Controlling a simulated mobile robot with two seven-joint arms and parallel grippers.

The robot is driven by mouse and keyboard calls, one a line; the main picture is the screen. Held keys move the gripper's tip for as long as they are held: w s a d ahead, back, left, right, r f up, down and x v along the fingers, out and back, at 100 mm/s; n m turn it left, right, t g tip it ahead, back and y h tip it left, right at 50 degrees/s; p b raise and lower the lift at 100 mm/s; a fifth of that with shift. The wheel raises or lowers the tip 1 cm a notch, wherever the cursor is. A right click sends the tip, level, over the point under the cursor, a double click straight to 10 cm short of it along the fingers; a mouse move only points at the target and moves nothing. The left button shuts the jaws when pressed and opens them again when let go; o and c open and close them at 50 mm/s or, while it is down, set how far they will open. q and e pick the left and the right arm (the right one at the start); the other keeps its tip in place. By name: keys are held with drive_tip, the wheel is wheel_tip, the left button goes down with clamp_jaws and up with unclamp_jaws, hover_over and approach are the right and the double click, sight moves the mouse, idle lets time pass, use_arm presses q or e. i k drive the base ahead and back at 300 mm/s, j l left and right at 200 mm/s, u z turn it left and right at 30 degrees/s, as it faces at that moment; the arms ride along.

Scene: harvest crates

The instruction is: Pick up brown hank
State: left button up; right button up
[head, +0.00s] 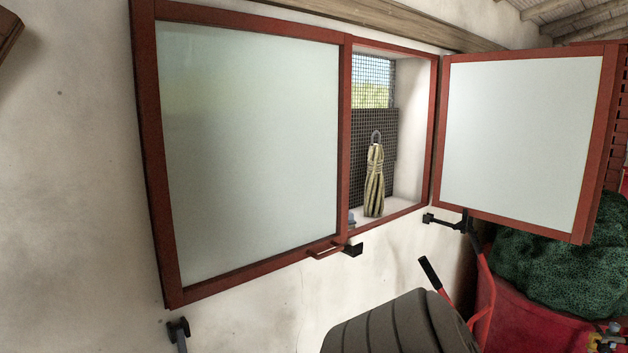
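A tan-brown hank (375,182) with a dark grey loop at its top stands upright on the sill of the window recess, in front of a dark mesh. It shows through the opening on the right of the red window frame (347,140). The right pane (520,140) is swung open to the right. The left pane (245,150) is closed, with frosted glass. Neither of my grippers is in view, and nothing is seen touching the hank.
A small grey-blue piece (352,218) sits at the sill's left end. A red handle (326,249) and a black catch (352,250) stick out below. A dark ribbed object (400,325), a black-gripped handle (430,272) and a red tub (520,300) with green netting stand lower right.

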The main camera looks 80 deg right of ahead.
sight(374, 198)
drive_tip(key=z, duration=0.95)
drive_tip(key=k+l+z, duration=0.1)
drive_tip(key=z, duration=0.8)
drive_tip(key=l+z, duration=0.15)
drive_tip(key=z, duration=0.8)
drive_tip(key=l+u, duration=0.1)
drive_tip(key=u, duration=0.65)
drive_tip(key=i+l+u, duration=0.55)
drive_tip(key=l+u, duration=0.3)
